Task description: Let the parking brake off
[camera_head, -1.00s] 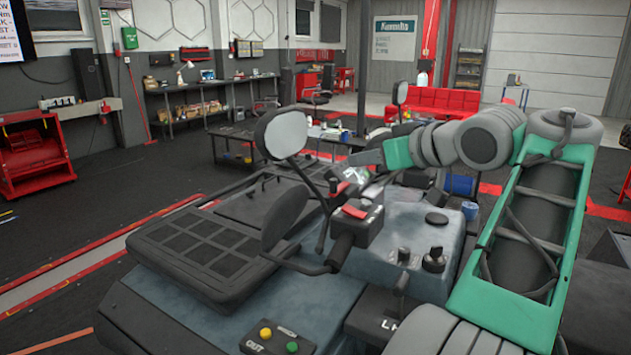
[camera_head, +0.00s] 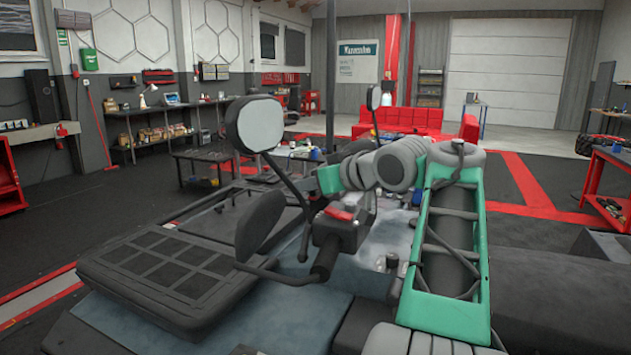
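A handlebar with a black control block (camera_head: 338,236) stands in the middle of the head view. A red lever or switch (camera_head: 339,213) sits on top of the block. I cannot tell whether this red part is the parking brake. A black grip (camera_head: 325,262) and a lever (camera_head: 275,273) extend from the block towards the lower left. My grey and green arm reaches in from the right, over the vehicle and behind the control block. My gripper is hidden beyond my arm's links and the handlebar, so its fingers and any contact do not show.
A round mirror (camera_head: 255,124) on a stalk rises left of the handlebar, and a second mirror (camera_head: 374,98) stands farther back. A black rack (camera_head: 175,275) covers the left front. A red tool cart (camera_head: 610,185) stands at right. The dark floor is open at left.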

